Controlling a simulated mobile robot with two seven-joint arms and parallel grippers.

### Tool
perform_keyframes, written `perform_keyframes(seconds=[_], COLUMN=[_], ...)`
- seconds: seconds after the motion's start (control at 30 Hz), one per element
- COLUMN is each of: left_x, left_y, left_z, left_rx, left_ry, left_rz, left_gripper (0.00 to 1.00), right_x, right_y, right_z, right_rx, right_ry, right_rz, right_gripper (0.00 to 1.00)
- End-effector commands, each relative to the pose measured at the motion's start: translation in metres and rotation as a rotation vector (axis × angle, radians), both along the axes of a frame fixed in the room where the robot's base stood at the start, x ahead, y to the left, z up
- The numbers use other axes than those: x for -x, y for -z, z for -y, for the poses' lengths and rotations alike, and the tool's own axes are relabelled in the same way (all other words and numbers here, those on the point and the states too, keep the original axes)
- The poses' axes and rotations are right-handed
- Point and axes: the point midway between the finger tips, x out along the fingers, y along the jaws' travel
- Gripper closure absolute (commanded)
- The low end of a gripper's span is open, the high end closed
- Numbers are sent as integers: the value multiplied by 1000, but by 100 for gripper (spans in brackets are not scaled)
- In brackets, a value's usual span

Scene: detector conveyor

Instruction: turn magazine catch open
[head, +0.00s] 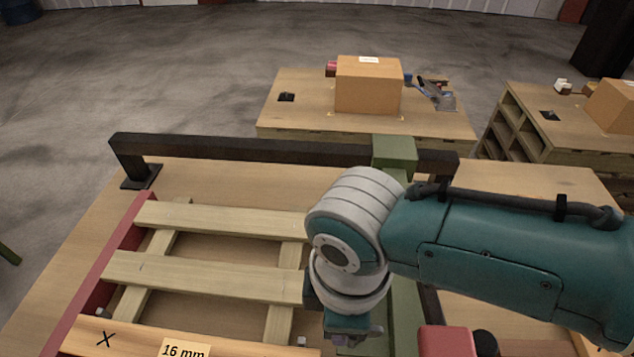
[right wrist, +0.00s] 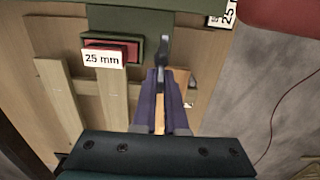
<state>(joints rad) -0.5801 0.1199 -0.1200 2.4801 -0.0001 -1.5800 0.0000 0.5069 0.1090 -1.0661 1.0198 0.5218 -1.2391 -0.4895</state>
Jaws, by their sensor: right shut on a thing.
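A dark grey lever, which looks like the magazine catch (right wrist: 164,48), stands up at the edge of the green frame (right wrist: 146,20) in the right wrist view. My right gripper (right wrist: 163,73) has its two purple fingers shut on the lower part of this lever. The lever's base and pivot are hidden by the fingers. In the head view my right arm covers the catch, and only the back of the right hand shows, above the green beam (head: 405,290). My left gripper is in neither view.
Wooden slats (head: 220,221) and a "16 mm" board (head: 135,341) lie left of my arm. A black rail (head: 260,150) crosses behind. A cardboard box (head: 368,87) stands on a farther table.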

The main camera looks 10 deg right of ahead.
Motion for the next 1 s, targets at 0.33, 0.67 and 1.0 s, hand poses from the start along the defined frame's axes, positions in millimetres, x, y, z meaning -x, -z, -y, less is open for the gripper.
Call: perform_keyframes(seconds=[0.33, 0.67, 1.0], left_x=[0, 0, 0], left_y=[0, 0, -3], left_z=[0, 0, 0], left_rx=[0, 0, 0], left_ry=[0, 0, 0], left_rz=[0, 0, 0], left_gripper=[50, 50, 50], right_x=[0, 0, 0], right_y=[0, 0, -6], right_z=[0, 0, 0], right_rx=[-1, -1, -1], right_ry=[-10, -8, -8], right_rz=[0, 0, 1], right_gripper=[100, 62, 60])
